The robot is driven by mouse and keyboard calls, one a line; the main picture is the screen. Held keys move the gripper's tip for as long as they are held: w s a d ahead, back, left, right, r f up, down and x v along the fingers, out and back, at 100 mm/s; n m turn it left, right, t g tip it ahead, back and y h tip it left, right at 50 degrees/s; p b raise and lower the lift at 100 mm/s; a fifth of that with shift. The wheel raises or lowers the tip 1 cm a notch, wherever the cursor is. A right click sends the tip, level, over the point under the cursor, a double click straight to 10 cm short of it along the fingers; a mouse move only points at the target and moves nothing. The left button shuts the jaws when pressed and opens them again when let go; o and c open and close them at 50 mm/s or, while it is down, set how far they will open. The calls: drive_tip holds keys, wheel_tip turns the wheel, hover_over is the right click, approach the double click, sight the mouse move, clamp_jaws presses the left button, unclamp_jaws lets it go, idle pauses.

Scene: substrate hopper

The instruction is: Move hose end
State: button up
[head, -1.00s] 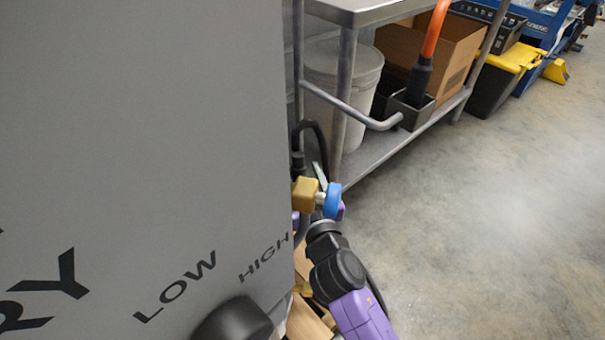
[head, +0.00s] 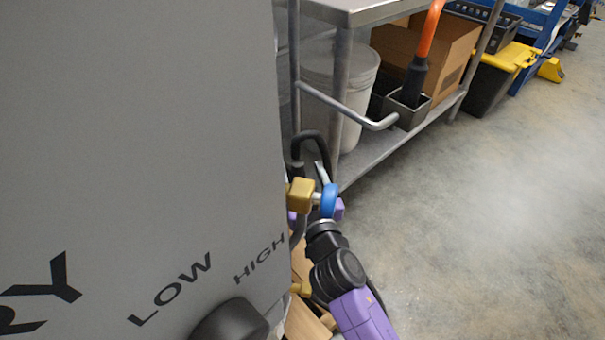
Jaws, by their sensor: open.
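A black hose (head: 316,137) loops up beside the right edge of the grey hopper panel (head: 140,150) in the head view. Below the loop are a brass-coloured block (head: 300,193) and a blue round part (head: 329,201), joined by a short pale stem. My purple and black arm rises from the lower right to this spot. Purple parts of my gripper (head: 318,212) show on both sides, just behind the blue and brass parts. The gripper is open, but its fingertips are mostly hidden. I cannot tell whether it touches the hose, and the hose end is not clearly visible.
A metal shelf unit (head: 375,150) stands behind, with a white bucket (head: 345,90) and cardboard box (head: 455,55) on it. A black knob (head: 230,320) sticks out of the panel. Wooden pieces (head: 305,322) lie beside my arm. The floor on the right (head: 480,220) is clear.

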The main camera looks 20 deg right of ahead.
drive_tip(key=shift+a+r+y, duration=0.1)
drive_tip(key=shift+a+y, duration=0.2)
drive_tip(key=shift+a, duration=0.45)
drive_tip(key=c, duration=0.6)
drive_tip(key=o, duration=0.4)
drive_tip(key=shift+s+a, duration=0.2)
drive_tip(key=shift+s, duration=1.75)
drive_tip(key=shift+s+a, duration=0.2)
drive_tip(key=shift+s, duration=1.7)
